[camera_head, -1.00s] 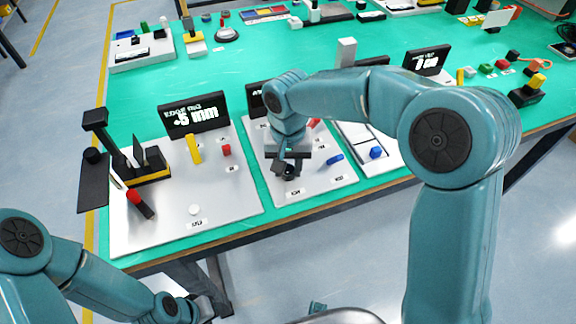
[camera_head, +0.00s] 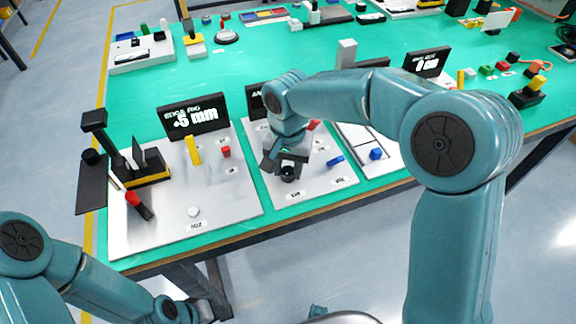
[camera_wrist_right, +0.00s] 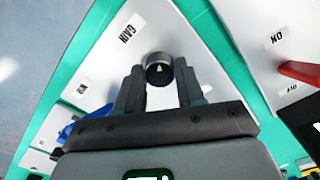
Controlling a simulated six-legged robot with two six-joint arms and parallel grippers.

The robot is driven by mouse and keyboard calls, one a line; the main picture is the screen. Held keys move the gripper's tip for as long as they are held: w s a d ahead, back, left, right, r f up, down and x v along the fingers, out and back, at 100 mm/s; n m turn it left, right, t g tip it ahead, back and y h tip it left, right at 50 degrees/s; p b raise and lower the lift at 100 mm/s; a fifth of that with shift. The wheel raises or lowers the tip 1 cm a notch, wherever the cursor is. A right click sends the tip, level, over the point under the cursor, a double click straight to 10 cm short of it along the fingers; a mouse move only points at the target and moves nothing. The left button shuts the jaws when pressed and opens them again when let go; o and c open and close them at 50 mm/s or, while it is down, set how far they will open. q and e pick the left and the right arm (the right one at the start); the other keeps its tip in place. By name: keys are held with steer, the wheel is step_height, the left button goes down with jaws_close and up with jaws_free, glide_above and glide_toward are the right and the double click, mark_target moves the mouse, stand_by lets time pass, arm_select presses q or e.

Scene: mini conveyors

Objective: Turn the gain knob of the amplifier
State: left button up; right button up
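The amplifier panel (camera_head: 318,183) is the light middle board near the table's front edge, its dark display (camera_head: 257,98) mostly behind my right arm. The gain knob (camera_head: 288,174) is a small round black knob at the panel's front. In the right wrist view the knob (camera_wrist_right: 159,68) shows a white triangle mark, beside a "GAIN" label (camera_wrist_right: 128,33). My right gripper (camera_head: 283,164) is at the knob. In the wrist view its fingers (camera_wrist_right: 160,73) are apart, one on each side of the knob, with small gaps visible. My left gripper (camera_head: 212,304) is low at the bottom, its fingers unclear.
To the left is a board (camera_head: 240,200) with a "+5 mm" display (camera_head: 194,117). To the right is another board with a blue knob (camera_head: 376,154).

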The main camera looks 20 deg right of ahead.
mark_target(288, 172)
steer(key=o, duration=0.3)
step_height(288, 172, up, 16)
steer(key=p, duration=0.2)
steer(key=shift+r+p, duration=0.2)
steer(key=shift+p, duration=0.2)
steer(key=shift+s, duration=0.15)
